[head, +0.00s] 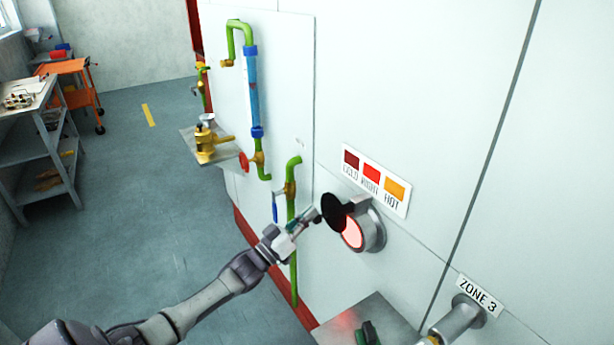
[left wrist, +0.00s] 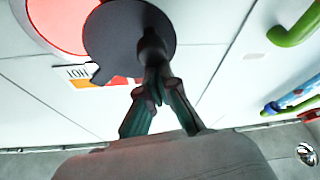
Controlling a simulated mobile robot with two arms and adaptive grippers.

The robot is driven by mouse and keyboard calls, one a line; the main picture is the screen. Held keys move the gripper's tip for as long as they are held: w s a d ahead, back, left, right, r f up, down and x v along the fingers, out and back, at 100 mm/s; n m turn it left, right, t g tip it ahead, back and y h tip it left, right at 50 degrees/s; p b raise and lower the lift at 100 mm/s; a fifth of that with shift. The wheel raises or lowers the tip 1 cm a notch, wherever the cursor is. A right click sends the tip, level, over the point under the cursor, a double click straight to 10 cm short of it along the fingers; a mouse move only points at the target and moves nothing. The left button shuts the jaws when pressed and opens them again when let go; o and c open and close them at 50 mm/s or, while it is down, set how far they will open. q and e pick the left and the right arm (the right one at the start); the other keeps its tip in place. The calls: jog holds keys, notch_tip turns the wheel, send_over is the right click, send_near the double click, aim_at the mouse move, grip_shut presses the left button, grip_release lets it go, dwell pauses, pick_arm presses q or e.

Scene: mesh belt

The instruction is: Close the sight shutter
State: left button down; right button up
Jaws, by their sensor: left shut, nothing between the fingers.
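The sight shutter is a round black disc (head: 333,209) at the upper left of a round sight port (head: 376,230) on the white wall. The port's glowing pink glass (head: 351,234) is largely uncovered in the head view. In the left wrist view the dark disc (left wrist: 112,42) overlaps one side of the red glass (left wrist: 62,18). My left gripper (head: 314,215) is shut and empty at the disc's left edge. Its fingertips (left wrist: 153,62) appear in front of the disc in the left wrist view; I cannot tell whether they touch it. My right gripper is not in view.
A colour label plate (head: 376,181) is above the port. Green pipes (head: 291,232) with a blue-handled valve (head: 275,207) run left of it. A grey metal surface (head: 350,318) is below, and a ZONE 3 pipe fitting (head: 455,322) is lower right.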

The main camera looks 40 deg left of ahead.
aim_at(337, 230)
pick_arm(q)
jog(key=n, duration=0.1)
jog(key=d+f+n+y+p, duration=0.1)
jog(key=n+y, duration=0.1)
jog(key=n, duration=0.1)
jog(key=shift+s+d+f, duration=0.4)
jog(key=n, duration=0.1)
jog(key=d+f+n+y+p, duration=0.1)
jog(key=n, duration=0.1)
jog(key=s+d+n+y+p, duration=0.1)
jog(key=shift+d+f+n+g, duration=0.2)
jog(key=shift+f+n+g, duration=0.1)
jog(key=shift+f, duration=0.05)
jog(key=shift+s+d+f+n+g+y+p, duration=0.2)
jog(key=shift+d+n+y, duration=0.15)
jog(key=shift+n, duration=0.15)
jog(key=shift+s+d+f+n+g+y+p, duration=0.15)
jog(key=shift+d+n+y, duration=0.15)
jog(key=shift+n, duration=0.2)
jog(key=shift+s+d+f, duration=0.1)
jog(key=shift+s+d, duration=0.05)
jog(key=shift+d, duration=0.35)
jog(key=shift+d+f, duration=0.1)
